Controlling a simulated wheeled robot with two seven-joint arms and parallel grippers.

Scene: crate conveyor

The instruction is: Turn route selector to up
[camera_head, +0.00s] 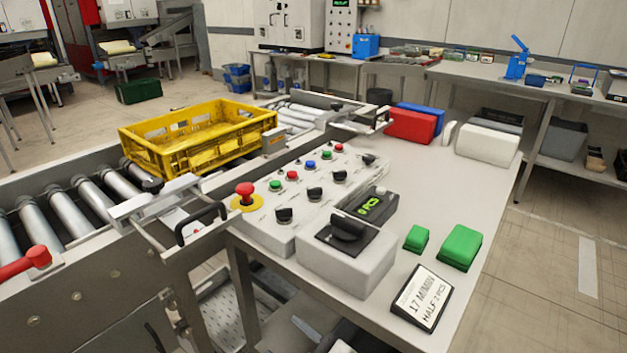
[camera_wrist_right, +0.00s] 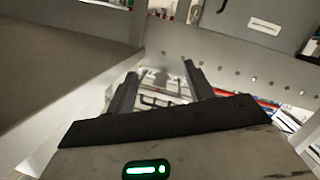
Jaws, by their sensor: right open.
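A sloped white control panel (camera_head: 290,195) stands on the table beside the conveyor in the head view. It carries several black selector knobs, one at the front (camera_head: 284,214), one in the middle (camera_head: 315,193) and one farther back (camera_head: 340,176). A larger black rotary knob (camera_head: 347,227) sits on a white box (camera_head: 345,262) at the panel's near end. The labels are too small to read, so I cannot tell which knob is the route selector. My right gripper (camera_wrist_right: 160,86) shows only in its wrist view, open and empty, away from the knobs. My left gripper is not in view.
A red emergency button (camera_head: 245,190) and coloured push buttons share the panel. A yellow crate (camera_head: 197,152) is on the roller conveyor at left. Green blocks (camera_head: 460,246) and a tilted sign (camera_head: 422,298) are on the table at right. The table's right side is partly clear.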

